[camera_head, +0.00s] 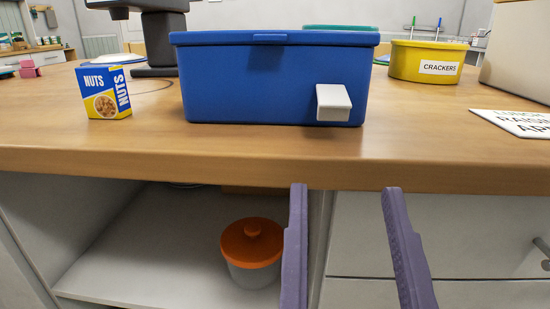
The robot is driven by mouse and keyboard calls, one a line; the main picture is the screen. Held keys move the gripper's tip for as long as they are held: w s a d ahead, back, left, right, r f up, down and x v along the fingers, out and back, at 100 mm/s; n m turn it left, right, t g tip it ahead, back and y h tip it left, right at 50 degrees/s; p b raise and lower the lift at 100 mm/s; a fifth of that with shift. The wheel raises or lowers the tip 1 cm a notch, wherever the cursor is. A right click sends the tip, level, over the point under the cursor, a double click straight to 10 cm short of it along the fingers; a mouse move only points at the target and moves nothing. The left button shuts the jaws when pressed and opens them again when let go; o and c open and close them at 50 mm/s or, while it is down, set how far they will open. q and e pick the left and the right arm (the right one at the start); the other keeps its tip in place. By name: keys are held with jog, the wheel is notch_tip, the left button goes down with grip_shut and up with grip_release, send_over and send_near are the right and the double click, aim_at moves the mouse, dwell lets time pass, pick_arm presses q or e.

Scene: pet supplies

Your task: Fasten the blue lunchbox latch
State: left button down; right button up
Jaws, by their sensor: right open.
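The blue lunchbox (250,85) stands upright on the wooden counter, near its front edge. Its lid appears down on the box, with a small blue tab at the middle of the front rim. A white latch piece (333,103) sticks out from the lower right of the front face, apart from the rim. My right gripper (345,190) is open and empty, with its two purple fingers in front of the counter edge, below the lunchbox. My left gripper is not in view.
A nuts box (106,93) stands left of the lunchbox. A yellow crackers tub (428,62) and a printed card (515,122) are at the right. Below the counter (430,160), an orange-lidded container (252,245) sits in an open cabinet, with drawers beside it.

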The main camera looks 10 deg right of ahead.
aim_at(333, 115)
jog(key=p+x, duration=0.1)
jog(key=x, duration=0.9)
jog(key=shift+a, duration=0.15)
jog(key=shift+s, duration=0.1)
jog(key=shift+c, duration=0.2)
grip_shut()
